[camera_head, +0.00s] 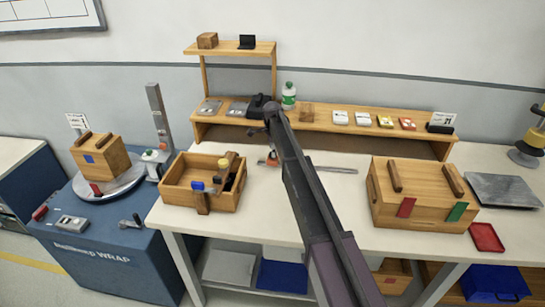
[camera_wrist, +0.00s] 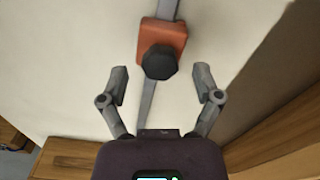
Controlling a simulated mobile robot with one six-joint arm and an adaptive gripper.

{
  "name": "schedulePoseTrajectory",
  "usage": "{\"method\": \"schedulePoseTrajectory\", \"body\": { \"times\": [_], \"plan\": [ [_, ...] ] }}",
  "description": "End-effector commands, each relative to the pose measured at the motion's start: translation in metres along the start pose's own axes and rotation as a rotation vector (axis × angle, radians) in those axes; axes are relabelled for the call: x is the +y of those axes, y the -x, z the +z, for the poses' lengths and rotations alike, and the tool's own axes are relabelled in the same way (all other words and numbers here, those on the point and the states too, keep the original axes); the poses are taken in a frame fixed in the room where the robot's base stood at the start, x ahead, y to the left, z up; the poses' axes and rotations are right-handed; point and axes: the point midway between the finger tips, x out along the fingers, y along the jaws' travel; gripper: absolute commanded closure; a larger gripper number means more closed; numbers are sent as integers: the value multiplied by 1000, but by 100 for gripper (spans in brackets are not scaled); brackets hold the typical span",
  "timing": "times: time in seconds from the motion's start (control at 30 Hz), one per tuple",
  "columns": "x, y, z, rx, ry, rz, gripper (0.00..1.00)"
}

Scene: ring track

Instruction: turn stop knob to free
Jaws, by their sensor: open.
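The stop is an orange block (camera_wrist: 163,36) on a thin metal rail (camera_wrist: 148,98), with a black many-sided stop knob (camera_wrist: 159,62) on it. In the head view the orange block (camera_head: 262,162) shows partly beside my arm, on the white table, and the rail (camera_head: 335,169) runs to its right. My gripper (camera_wrist: 161,76) is open and empty. Its two fingertips stand apart to the left and right of the knob in the wrist view, with clear gaps and no contact. I cannot tell from the knob whether it is locked or free.
A wooden shelf (camera_head: 350,136) with small boxes runs along the back of the table. An open wooden box (camera_head: 187,197) stands left and a lidded wooden crate (camera_head: 424,217) right. A turntable (camera_head: 112,186) is at far left. My arm crosses the middle.

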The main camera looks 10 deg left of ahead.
Motion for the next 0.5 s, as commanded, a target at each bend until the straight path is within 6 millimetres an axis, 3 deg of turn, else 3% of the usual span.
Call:
{"method": "schedulePoseTrajectory", "body": {
  "times": [0.13, 0.5],
  "plan": [
    [0, -9, 0, 0, 0, 0, 18],
    [0, -11, -1, 0, -1, 0, 18]
  ]
}}
